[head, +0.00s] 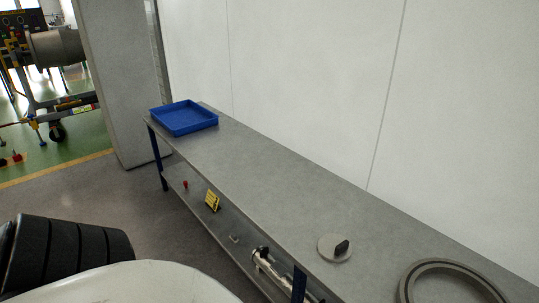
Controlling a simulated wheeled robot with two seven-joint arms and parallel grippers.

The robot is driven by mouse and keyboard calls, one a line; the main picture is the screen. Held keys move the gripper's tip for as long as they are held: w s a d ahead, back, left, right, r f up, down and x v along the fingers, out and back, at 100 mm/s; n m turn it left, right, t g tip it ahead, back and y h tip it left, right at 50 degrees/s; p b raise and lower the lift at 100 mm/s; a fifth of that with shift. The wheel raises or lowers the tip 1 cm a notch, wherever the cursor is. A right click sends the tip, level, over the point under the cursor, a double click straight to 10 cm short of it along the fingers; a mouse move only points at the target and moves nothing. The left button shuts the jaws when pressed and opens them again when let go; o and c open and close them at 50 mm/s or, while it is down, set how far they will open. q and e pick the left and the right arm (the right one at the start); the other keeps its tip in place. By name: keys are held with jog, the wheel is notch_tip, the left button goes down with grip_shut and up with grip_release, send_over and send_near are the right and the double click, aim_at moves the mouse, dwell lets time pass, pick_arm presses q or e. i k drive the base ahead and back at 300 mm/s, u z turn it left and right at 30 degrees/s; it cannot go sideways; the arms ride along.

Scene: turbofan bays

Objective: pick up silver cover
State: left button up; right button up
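A round silver cover (327,250) lies flat on the grey workbench (265,173), toward its near right part. Neither of my grippers shows in the head view. A black ribbed part and a pale rounded surface at the lower left look like parts of my own body.
A blue tray (184,129) sits at the bench's far end. A grey ring (408,284) lies right of the cover. The lower shelf holds a yellow sign (212,200) and a metal cylinder (283,273). A white wall (300,80) backs the bench; its middle is clear.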

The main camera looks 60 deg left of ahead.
aim_at(335, 244)
jog(key=u, duration=3.25)
jog(key=i, duration=1.8)
jog(key=z, duration=2.55)
